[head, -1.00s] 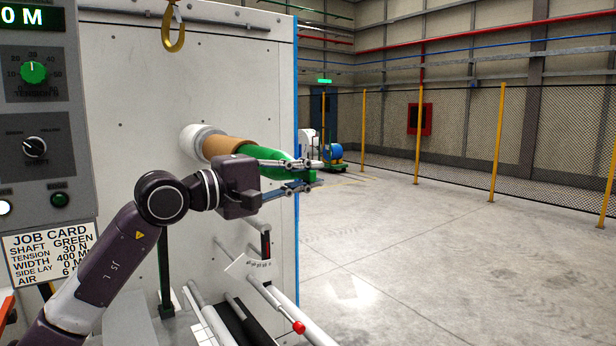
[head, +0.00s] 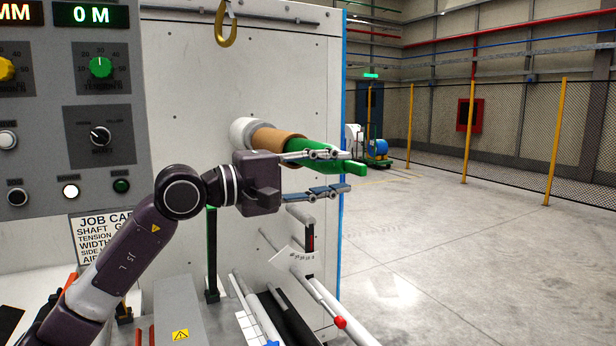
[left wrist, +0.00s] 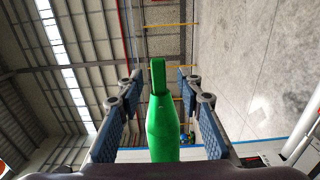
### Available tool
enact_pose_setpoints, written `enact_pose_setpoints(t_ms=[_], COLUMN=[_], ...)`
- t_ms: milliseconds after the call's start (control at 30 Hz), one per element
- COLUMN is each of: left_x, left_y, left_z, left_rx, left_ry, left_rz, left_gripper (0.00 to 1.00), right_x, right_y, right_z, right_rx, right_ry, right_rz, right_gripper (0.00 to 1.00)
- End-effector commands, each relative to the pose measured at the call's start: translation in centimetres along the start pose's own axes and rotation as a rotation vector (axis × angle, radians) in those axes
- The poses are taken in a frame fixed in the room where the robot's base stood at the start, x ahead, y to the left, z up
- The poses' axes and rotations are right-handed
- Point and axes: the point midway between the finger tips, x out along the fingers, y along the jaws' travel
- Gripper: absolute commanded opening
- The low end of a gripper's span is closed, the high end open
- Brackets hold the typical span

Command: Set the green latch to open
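The green latch (head: 355,168) is a flat bar at the free end of a green shaft (head: 310,153), which juts from the white machine face. In the left wrist view the latch (left wrist: 158,76) points straight out in line with the shaft (left wrist: 163,130). My left gripper (head: 342,171) is open, with one finger above the shaft and one below. In the left wrist view its fingers (left wrist: 160,84) stand on both sides of the latch, with visible gaps. The latch tip reaches a little past the fingertips in the head view. My right gripper is in neither view.
A brown core (head: 275,140) sits on the shaft near the machine. A control panel (head: 75,95) with knobs stands at the left, and a gold hook (head: 226,28) hangs above. Rollers and a red-knobbed rod (head: 340,322) lie below. Open floor spreads right.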

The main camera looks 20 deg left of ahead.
Motion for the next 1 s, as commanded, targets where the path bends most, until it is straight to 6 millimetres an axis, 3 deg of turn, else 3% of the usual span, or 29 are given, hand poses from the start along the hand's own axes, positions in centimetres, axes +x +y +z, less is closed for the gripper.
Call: enact_pose_setpoints(t_ms=[200, 400, 1000], left_x=[-4.3, -6.2, -6.7], left_y=[-0.2, -0.2, 0.0], left_z=[0.0, 0.0, 0.1], left_rx=[0.002, 0.001, 0.002], left_ry=[0.002, 0.001, -0.001], left_rz=[-0.005, -0.003, -0.001], left_gripper=[0.33, 0.33, 0.33], right_x=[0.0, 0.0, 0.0], right_y=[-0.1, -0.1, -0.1], right_z=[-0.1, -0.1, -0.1], right_rx=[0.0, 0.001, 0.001], right_ry=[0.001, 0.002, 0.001], right_rz=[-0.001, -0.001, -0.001], right_gripper=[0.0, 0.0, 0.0])
